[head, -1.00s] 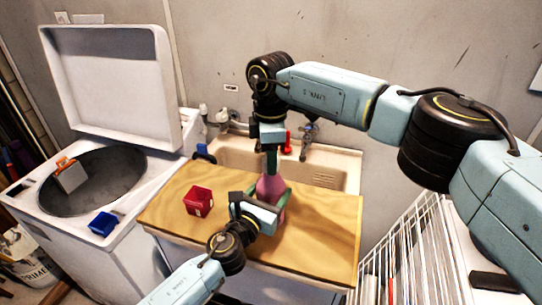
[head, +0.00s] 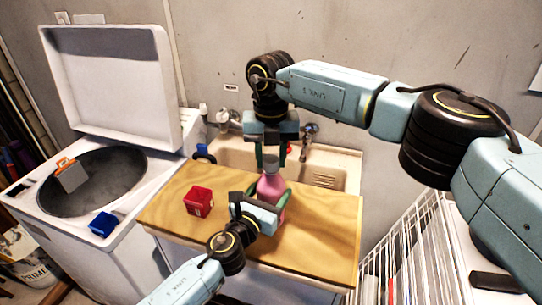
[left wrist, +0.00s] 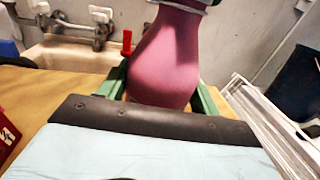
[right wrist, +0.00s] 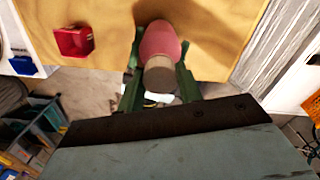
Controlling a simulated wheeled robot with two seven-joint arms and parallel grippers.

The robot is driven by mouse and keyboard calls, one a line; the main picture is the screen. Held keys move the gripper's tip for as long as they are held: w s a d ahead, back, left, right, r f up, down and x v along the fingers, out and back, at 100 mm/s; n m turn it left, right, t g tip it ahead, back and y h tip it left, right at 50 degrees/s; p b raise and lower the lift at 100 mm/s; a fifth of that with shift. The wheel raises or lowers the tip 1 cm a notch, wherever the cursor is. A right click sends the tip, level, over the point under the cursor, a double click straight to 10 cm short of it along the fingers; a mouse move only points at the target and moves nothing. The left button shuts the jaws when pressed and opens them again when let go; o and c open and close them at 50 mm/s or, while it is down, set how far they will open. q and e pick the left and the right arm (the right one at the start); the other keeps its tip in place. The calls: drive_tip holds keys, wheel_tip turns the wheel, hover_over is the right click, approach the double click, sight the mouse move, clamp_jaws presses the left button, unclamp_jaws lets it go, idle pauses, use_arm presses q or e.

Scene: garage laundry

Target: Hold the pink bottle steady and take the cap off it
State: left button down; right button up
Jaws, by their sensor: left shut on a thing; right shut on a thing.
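The pink bottle (head: 271,187) stands upright on the wooden board and also shows in the left wrist view (left wrist: 165,60). My left gripper (head: 272,193) is shut around its body, a green finger on each side. The cap (right wrist: 160,76), a greyish tan cylinder, is at the bottle's top in the right wrist view. My right gripper (right wrist: 160,85) comes from above and is shut on the cap, fingers on opposite sides. In the head view the cap is partly hidden between the fingers. I cannot tell whether the cap is loose from the neck.
The wooden board (head: 325,235) has free room right of the bottle. A red box (head: 199,201) stands to the left. Behind are a sink (head: 232,158) and taps. A washer (head: 60,240) with raised lid is left, a white wire rack (head: 410,245) right.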

drive_tip(key=n, duration=0.9)
drive_tip(key=shift+n, duration=0.3)
drive_tip(key=n, duration=0.5)
drive_tip(key=shift+n, duration=0.3)
drive_tip(key=n, duration=0.3)
drive_tip(key=shift+n, duration=0.4)
drive_tip(key=n, duration=0.5)
drive_tip(key=shift+r+n, duration=0.1)
drive_tip(key=shift+n, duration=0.2)
drive_tip(key=n, duration=0.3)
drive_tip(key=shift+n, duration=0.4)
drive_tip(key=n, duration=0.8)
